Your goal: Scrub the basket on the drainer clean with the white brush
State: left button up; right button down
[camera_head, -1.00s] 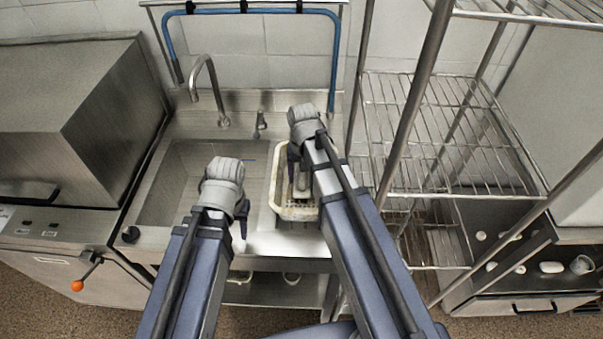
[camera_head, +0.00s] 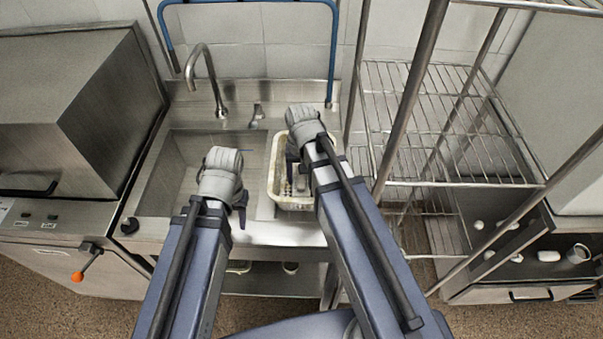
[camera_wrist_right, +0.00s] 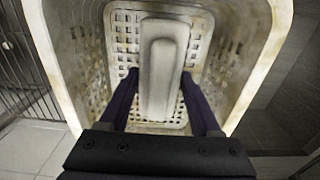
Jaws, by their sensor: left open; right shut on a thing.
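The basket (camera_head: 290,203) is cream-coloured and perforated, with brownish stains on its walls and rim. It sits on the drainer (camera_head: 290,233) right of the sink bowl. In the right wrist view the basket (camera_wrist_right: 251,60) surrounds the brush. My right gripper (camera_wrist_right: 158,95) is shut on the white brush (camera_wrist_right: 162,70), whose pale oblong body lies inside the basket. The brush's underside is hidden, so contact with the basket floor cannot be told. In the head view my right gripper (camera_head: 297,170) reaches into the basket. My left gripper (camera_head: 243,208) is open and empty, left of the basket.
The sink bowl (camera_head: 170,185) lies left of the basket, with a curved tap (camera_head: 208,75) behind it. A wire shelf rack (camera_head: 440,120) stands close on the right. A steel machine (camera_head: 80,110) with an orange-knobbed lever (camera_head: 78,275) is at the left.

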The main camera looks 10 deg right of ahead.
pick_arm(q)
jog(key=shift+r, duration=0.1)
pick_arm(e)
jog(key=shift+w+d, duration=0.35)
jog(key=shift+w, duration=0.25)
jog(key=shift+w+d, duration=0.3)
jog(key=shift+w, duration=0.25)
jog(key=shift+w, duration=0.1)
jog(key=shift+w+d, duration=0.2)
jog(key=shift+w, duration=0.35)
jog(key=shift+w+d, duration=0.15)
jog(key=shift+w, duration=0.4)
jog(key=shift+s, duration=0.15)
jog(key=shift+s, duration=1.2)
jog(key=shift+a, duration=0.1)
jog(key=shift+s+a, duration=0.2)
jog(key=shift+s, duration=0.45)
jog(key=shift+s+a, duration=0.15)
jog(key=shift+s, duration=0.45)
